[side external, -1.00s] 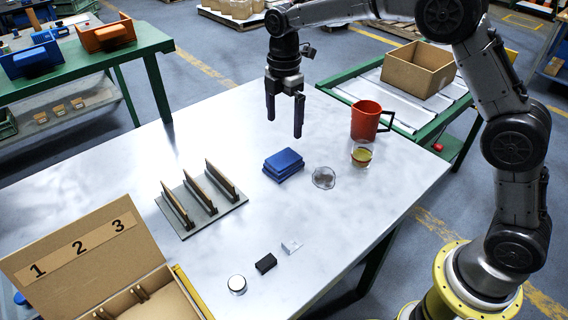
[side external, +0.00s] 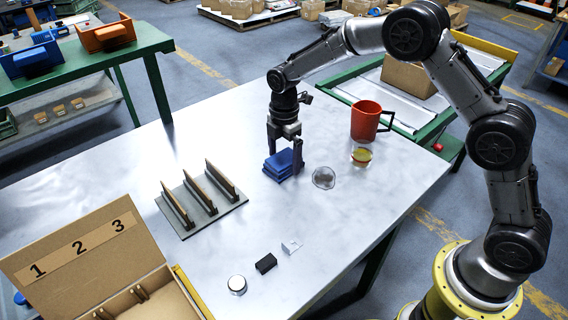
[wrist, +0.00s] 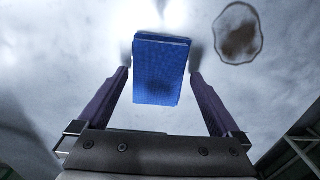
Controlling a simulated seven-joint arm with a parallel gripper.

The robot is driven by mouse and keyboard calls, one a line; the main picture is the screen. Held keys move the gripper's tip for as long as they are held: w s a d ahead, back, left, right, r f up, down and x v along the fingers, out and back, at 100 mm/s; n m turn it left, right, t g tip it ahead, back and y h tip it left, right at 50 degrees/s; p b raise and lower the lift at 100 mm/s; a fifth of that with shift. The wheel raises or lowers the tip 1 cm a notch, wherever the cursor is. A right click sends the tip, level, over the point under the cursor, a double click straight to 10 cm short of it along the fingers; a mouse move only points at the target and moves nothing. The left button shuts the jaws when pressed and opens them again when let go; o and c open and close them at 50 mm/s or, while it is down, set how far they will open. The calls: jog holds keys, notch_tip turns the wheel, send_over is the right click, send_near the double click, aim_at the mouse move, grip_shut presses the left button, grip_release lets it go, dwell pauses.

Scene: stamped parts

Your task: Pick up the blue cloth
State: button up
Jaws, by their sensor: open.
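The blue cloth (side external: 279,165) lies folded in a flat stack on the metal table. It also shows in the wrist view (wrist: 160,72), between the two fingers. My gripper (side external: 284,160) is low over the cloth, pointing down, with one finger on each side of it. In the wrist view my gripper (wrist: 159,72) is open, and a gap shows between the cloth and the finger on each side. Part of the cloth is hidden behind the fingers in the side view.
A clear round dish (side external: 324,178) lies just right of the cloth. A glass (side external: 362,156) and a red mug (side external: 366,120) stand farther right. A slotted rack (side external: 203,203) is to the left. A black block (side external: 266,263) and a round tin (side external: 237,285) are nearer the front.

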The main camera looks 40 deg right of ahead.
aim_at(284, 159)
jog(key=c, duration=1.1)
jog(key=shift+c, duration=0.2)
jog(key=shift+r, duration=0.5)
notch_tip(284, 159, up, 2)
jog(key=shift+r, duration=0.1)
jog(key=s+d+r, duration=0.2)
jog(key=s+r, duration=0.7)
jog(key=s, duration=0.5)
jog(key=shift+r, duration=0.4)
